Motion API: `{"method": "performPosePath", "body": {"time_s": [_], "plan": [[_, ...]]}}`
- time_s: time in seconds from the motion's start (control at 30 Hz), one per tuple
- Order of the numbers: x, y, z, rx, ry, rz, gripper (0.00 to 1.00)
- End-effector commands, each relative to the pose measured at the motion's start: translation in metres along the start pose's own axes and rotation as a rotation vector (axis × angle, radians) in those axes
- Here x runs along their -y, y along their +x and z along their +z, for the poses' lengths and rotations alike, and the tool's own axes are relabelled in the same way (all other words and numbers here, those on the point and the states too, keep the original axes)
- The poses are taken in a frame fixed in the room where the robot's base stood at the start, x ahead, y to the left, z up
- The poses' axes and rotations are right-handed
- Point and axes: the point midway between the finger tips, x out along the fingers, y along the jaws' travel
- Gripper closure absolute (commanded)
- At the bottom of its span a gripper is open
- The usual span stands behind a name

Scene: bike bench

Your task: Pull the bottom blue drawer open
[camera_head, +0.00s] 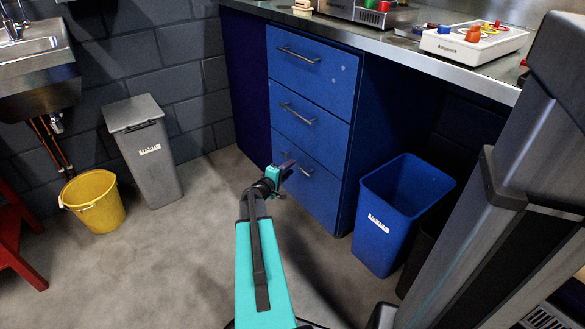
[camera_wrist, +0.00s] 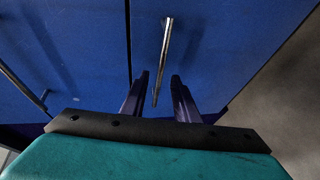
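The bottom blue drawer (camera_head: 317,191) is the lowest of three in the blue cabinet under the workbench, and its front looks flush with the others. Its bar handle (camera_wrist: 163,62) shows in the wrist view, with its near end between my fingertips. My gripper (camera_head: 287,168) is at the drawer front in the head view and hides part of the handle. In the wrist view my gripper (camera_wrist: 161,85) is open, one finger on each side of the handle, with gaps visible on both sides. I cannot tell whether a finger touches the drawer front.
A blue bin (camera_head: 378,230) stands right of the cabinet. A grey bin (camera_head: 152,150) and a yellow bucket (camera_head: 98,208) stand at the left. The middle drawer (camera_head: 325,125) and top drawer (camera_head: 330,75) are shut. The floor (camera_head: 180,250) before the cabinet's left side is clear.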

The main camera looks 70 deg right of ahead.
Motion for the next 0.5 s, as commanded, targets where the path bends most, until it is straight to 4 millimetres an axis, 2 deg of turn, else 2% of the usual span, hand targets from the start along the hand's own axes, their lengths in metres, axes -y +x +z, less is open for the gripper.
{"method": "performPosePath", "body": {"time_s": [0.03, 0.2, 0.5], "plan": [[0.001, 0.009, -0.001, 0.000, 0.001, 0.001, 0.72], [0.001, 0.024, -0.001, 0.001, 0.001, 0.001, 0.72], [0.000, 0.032, 0.000, -0.001, 0.001, 0.000, 0.72]]}}
